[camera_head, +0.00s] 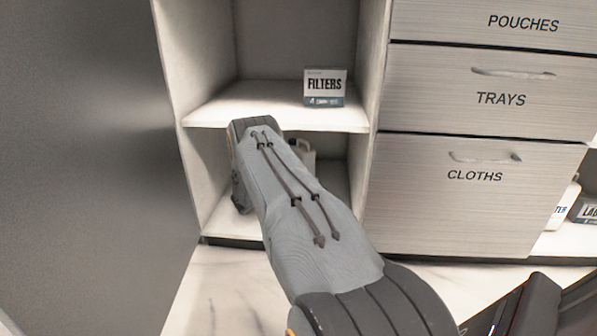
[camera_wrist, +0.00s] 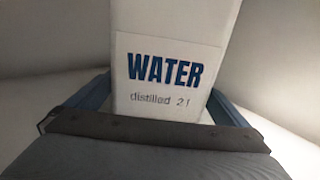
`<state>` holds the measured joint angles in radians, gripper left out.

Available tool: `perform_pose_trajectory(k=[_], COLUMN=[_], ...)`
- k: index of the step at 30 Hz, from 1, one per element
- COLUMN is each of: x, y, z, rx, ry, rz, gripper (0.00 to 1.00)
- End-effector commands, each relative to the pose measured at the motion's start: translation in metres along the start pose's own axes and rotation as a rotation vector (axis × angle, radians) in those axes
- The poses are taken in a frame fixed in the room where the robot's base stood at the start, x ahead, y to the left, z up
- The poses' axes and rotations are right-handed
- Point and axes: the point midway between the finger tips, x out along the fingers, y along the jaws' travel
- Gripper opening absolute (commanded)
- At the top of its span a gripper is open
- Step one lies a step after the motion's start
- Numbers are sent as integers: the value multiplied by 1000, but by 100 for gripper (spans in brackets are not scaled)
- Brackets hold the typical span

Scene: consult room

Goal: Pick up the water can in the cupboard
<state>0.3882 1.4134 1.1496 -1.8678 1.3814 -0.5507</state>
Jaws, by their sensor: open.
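The water can (camera_wrist: 172,35) is white with a label reading "WATER distilled 2 l". In the wrist view it stands close in front of my gripper (camera_wrist: 160,108), whose blue-grey fingers lie open on either side of its lower part. I cannot tell whether they touch it. In the head view a small part of the can (camera_head: 304,155) shows behind my arm, in the lower compartment of the open cupboard (camera_head: 210,118). My arm reaches into that compartment and hides most of the can and the fingers.
A box marked FILTERS (camera_head: 325,88) sits on the shelf above my arm. Drawers marked TRAYS (camera_head: 500,85) and CLOTHS (camera_head: 475,195) stand right of the cupboard. A dark grey panel (camera_head: 90,150) is at left. The cupboard walls and shelf closely surround my arm.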

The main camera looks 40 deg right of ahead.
Motion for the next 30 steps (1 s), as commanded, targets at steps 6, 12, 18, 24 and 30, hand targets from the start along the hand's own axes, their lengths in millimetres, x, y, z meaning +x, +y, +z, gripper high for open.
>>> perform_pose_trajectory(k=[6,12,18,24,30], x=[0,0,1,0,-2], y=[0,0,2,1,-1], z=[0,0,6,7,16], rx=[0,1,7,6,7], ry=[0,0,-8,-7,-8], rz=[0,0,0,0,0], gripper=[71,38,31,31,31])
